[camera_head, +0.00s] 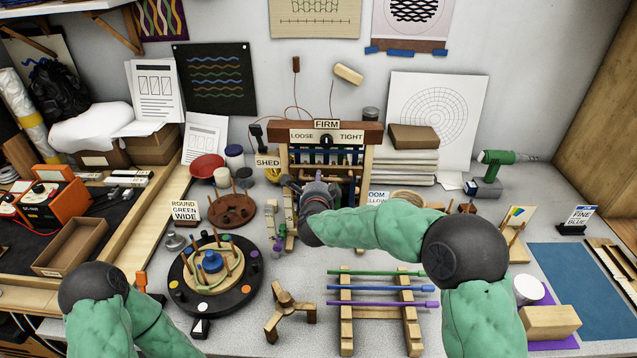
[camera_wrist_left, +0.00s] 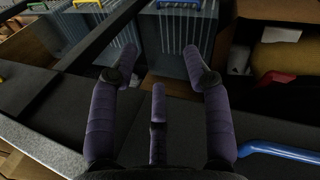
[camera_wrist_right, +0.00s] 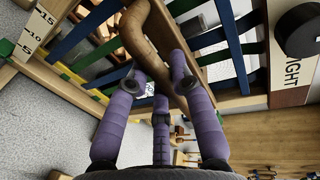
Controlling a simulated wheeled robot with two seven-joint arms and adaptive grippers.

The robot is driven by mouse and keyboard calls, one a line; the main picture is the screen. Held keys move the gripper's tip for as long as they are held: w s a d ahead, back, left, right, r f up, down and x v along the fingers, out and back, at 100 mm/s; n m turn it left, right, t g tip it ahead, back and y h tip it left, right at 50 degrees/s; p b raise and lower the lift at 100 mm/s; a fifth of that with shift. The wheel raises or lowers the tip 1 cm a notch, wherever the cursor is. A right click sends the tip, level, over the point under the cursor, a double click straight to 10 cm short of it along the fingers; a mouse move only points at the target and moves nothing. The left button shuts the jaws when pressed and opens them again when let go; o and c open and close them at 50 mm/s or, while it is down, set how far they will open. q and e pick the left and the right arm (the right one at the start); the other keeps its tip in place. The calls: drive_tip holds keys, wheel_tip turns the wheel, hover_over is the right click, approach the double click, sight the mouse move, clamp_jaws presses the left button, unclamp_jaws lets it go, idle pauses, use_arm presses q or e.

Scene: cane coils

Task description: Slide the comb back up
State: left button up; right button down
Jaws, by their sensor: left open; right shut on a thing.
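The small upright loom (camera_head: 372,133) stands at the middle back of the bench, strung with blue, green and yellow strips. My right gripper (camera_head: 318,190) is in front of its lower part and hides much of it. In the right wrist view my right gripper (camera_wrist_right: 158,70) is shut on a curved brown wooden piece (camera_wrist_right: 143,35), which looks like the comb's handle. It lies across the coloured strips; the rest of the comb is hard to make out. My left gripper (camera_wrist_left: 160,55) is open and empty; in the head view only its arm shows, at lower left.
A numbered scale (camera_wrist_right: 36,32) runs beside the strips. A round black turntable (camera_head: 212,312) stands left of centre, a wooden rack (camera_head: 346,325) with coloured rods at front centre. A three-legged wooden stand (camera_head: 290,308) is between them. A blue mat (camera_head: 580,290) lies at right.

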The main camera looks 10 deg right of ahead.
drive_tip(key=shift+w+r, duration=0.1)
drive_tip(key=shift+r, duration=0.3)
drive_tip(key=c, duration=1)
unclamp_jaws()
drive_tip(key=shift+c, duration=0.2)
drive_tip(key=shift+s+f, duration=0.2)
drive_tip(key=v, duration=1.1)
drive_tip(key=shift+s, duration=0.35)
drive_tip(key=shift+a+r, duration=0.1)
drive_tip(key=shift+r, duration=0.05)
